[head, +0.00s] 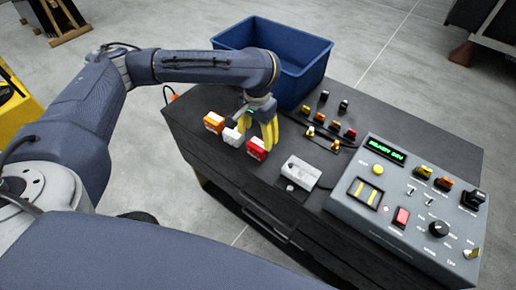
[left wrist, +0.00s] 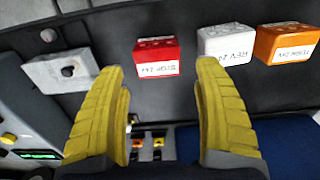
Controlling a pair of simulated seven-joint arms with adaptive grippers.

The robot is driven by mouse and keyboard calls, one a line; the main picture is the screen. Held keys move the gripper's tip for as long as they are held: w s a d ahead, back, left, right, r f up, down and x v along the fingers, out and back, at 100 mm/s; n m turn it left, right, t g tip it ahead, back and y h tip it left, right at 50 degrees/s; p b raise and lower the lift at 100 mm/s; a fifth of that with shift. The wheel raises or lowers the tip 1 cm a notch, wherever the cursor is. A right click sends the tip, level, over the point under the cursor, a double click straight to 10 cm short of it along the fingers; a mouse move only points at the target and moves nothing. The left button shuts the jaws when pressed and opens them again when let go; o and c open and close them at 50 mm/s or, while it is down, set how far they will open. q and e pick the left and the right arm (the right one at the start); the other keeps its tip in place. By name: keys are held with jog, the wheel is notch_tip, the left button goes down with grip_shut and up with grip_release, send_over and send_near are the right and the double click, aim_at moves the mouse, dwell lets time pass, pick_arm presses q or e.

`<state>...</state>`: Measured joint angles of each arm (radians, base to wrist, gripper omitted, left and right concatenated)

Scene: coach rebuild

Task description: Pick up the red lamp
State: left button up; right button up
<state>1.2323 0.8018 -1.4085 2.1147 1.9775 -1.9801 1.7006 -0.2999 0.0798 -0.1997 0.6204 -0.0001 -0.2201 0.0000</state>
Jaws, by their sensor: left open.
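The red lamp (head: 256,148) is a small red block with a white label on its front face, standing on the dark bench top. In the left wrist view the red lamp (left wrist: 156,55) lies just beyond my fingertips, roughly centred between them. My left gripper (head: 257,136) has yellow fingers and hangs close above and behind the red lamp. In the left wrist view the left gripper (left wrist: 155,85) is open, with nothing between its fingers. A white lamp (head: 232,136) and an orange lamp (head: 213,122) stand in a row beside the red one. My right gripper is not in view.
A blue bin (head: 305,78) sits at the back of the bench (head: 400,121). A white box (head: 298,172) is right of the lamps. A grey control panel (head: 410,205) fills the bench's right side. Several small coloured parts (head: 335,125) stand between bin and panel.

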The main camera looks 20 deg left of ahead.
aim_at(258, 144)
pick_arm(q)
notch_tip(258, 144, down, 2)
jog(key=shift+s+d+f, duration=0.15)
jog(key=shift+f, duration=1.35)
jog(key=shift+c, duration=0.6)
jog(key=c, duration=0.9)
jog(key=shift+r, duration=0.15)
